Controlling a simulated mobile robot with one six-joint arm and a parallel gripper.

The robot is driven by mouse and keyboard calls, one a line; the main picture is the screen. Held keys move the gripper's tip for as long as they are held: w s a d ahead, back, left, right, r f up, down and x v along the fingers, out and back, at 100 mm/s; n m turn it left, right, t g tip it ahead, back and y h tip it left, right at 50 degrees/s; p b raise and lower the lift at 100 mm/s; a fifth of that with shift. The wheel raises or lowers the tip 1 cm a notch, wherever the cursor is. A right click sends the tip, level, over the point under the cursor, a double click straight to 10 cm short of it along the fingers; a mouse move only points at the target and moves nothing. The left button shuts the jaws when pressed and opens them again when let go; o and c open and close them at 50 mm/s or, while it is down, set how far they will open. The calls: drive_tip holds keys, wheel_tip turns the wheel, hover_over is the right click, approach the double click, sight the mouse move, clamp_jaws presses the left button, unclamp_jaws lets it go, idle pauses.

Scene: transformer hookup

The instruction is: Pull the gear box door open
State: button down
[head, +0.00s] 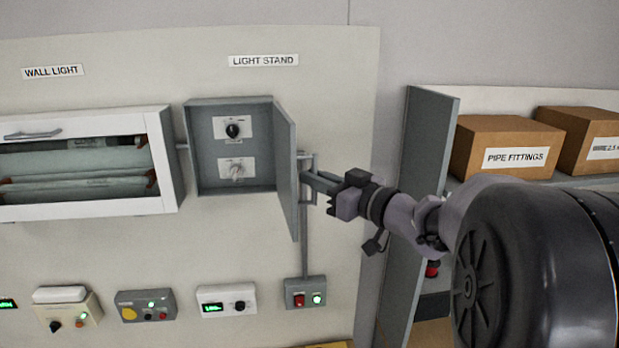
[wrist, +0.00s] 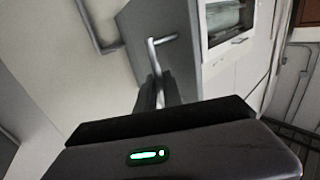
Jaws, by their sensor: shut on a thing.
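The grey gear box (head: 233,193) is on the wall under the LIGHT STAND label. Its door (head: 286,165) stands swung open on the right side, roughly square to the wall, and two switches with knobs show inside. My gripper (head: 310,184) is at the outer face of the door, shut on the door handle (head: 315,163). In the wrist view the handle (wrist: 152,52) runs between the two fingers (wrist: 158,92), and the door (wrist: 180,45) fills the upper middle. The exact finger contact is partly hidden.
A white glass-fronted cabinet (head: 165,160) hangs left of the gear box. Small control boxes (head: 305,292) line the wall below. A grey shelf unit (head: 430,150) with cardboard boxes (head: 508,147) stands at the right, close behind my arm.

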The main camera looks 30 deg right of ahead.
drive_tip(key=shift+r, duration=0.2)
drive_tip(key=c, duration=1.7)
unclamp_jaws()
drive_tip(key=shift+w, duration=0.1)
drive_tip(key=shift+o, duration=1)
drive_tip(key=shift+w+f, duration=0.15)
drive_tip(key=shift+w, duration=0.05)
drive_tip(key=shift+s, duration=0.1)
drive_tip(key=b+v, duration=0.2)
drive_tip(key=v, duration=1.5)
drive_tip(key=shift+s+b, duration=0.15)
drive_tip(key=shift+b, duration=0.25)
